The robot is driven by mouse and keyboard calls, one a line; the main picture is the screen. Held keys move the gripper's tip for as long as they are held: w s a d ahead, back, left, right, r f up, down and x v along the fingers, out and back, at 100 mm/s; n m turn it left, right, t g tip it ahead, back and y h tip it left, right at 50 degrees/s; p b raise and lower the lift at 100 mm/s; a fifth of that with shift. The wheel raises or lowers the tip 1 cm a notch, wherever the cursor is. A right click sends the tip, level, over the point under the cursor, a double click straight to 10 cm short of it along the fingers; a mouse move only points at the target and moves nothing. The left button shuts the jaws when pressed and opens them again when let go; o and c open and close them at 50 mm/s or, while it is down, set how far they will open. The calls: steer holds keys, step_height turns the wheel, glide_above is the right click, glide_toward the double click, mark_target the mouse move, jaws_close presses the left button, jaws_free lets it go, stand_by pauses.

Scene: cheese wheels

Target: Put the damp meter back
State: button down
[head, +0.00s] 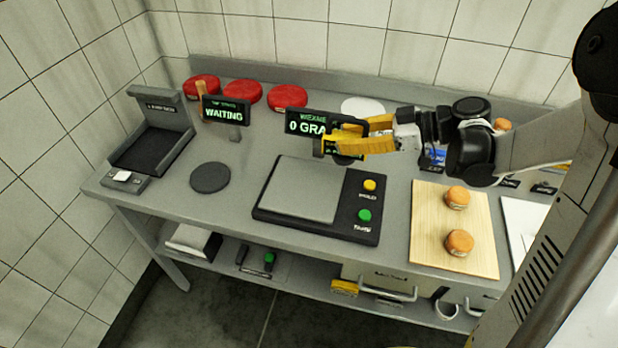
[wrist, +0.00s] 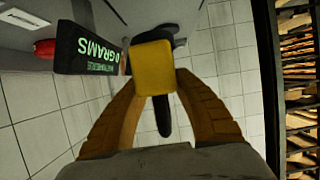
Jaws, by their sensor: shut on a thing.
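My gripper (head: 362,139) is shut on a yellow block-shaped thing with dark parts, which I take to be the damp meter (wrist: 154,68). In the wrist view it sits between the two finger tips, with a black part extending past it. In the head view my gripper holds it above the counter, behind the scale (head: 305,190) and close to the "0 GRAMS" display (head: 306,122). The fingers and display crowd the meter there, so its outline is hard to tell. I cannot tell which spot is its resting place.
A cutting board (head: 425,245) with two small orange-rind cheeses lies right of the scale. A black open station (head: 150,145), a dark disc (head: 210,177) and red cheese wheels (head: 288,97) are left. The lower shelf (head: 310,279) holds several items.

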steer(key=shift+s+a+f+b, duration=0.2)
steer(key=shift+a+f+b, duration=2.4)
steer(key=shift+a+f, duration=2.3)
steer(key=shift+f, duration=0.15)
steer(key=c, duration=1)
jaws_free()
steer(key=shift+c, duration=0.2)
